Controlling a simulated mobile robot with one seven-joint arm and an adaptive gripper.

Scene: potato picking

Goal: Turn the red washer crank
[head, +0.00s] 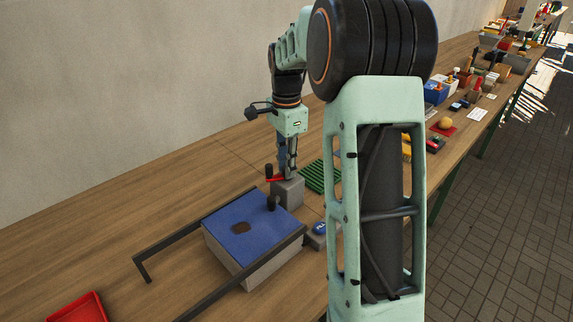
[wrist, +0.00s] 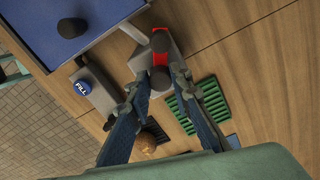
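The red crank (wrist: 160,57) is on a grey block (wrist: 139,63) in the wrist view, with a dark upright knob at its far end and a dark round part at its near end. In the head view the crank (head: 275,179) lies on the block (head: 289,194), its dark knob left of my fingers. My gripper (wrist: 163,72) is pointed down over the block with its fingers apart. The tips are either side of the near dark part; contact cannot be made out. My gripper (head: 289,178) also shows in the head view.
A box with a blue lid (head: 245,222) and dark knob stands beside the block, between black rails (head: 150,258). A blue FILL button (wrist: 83,87) is near the block. Green slatted mats (wrist: 213,97) and a brown potato (wrist: 146,141) lie nearby. A red tray (head: 80,309) is front left.

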